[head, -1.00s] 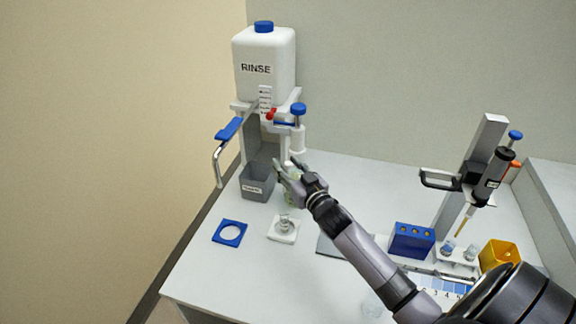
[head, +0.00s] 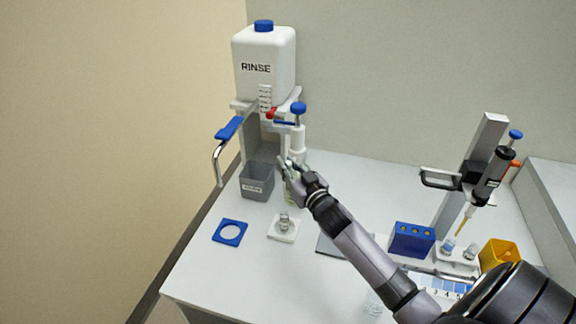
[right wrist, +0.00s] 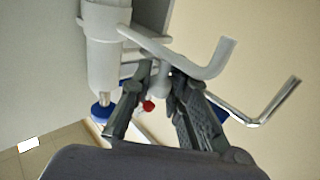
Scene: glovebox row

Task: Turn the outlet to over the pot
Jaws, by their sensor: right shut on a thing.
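The rinse station has a white bottle (head: 264,68) marked RINSE, a white pump cylinder (head: 298,140) and a blue knob (head: 298,108). In the right wrist view a bent white outlet tube (right wrist: 212,66) comes from the cylinder (right wrist: 103,60). My right gripper (head: 284,165) is shut on this outlet; its fingers (right wrist: 160,75) lie on either side of the tube. In the head view the gripper largely hides the outlet. A small clear glass pot (head: 284,222) stands on a white square pad (head: 290,236), in front of the gripper. My left gripper is not in view.
A grey box (head: 257,184) stands left of the gripper, with a bent metal pipe (head: 216,165) and blue lever (head: 229,128) beside it. A blue rack (head: 411,239), pipette stand (head: 476,165) and yellow bin (head: 499,253) stand right.

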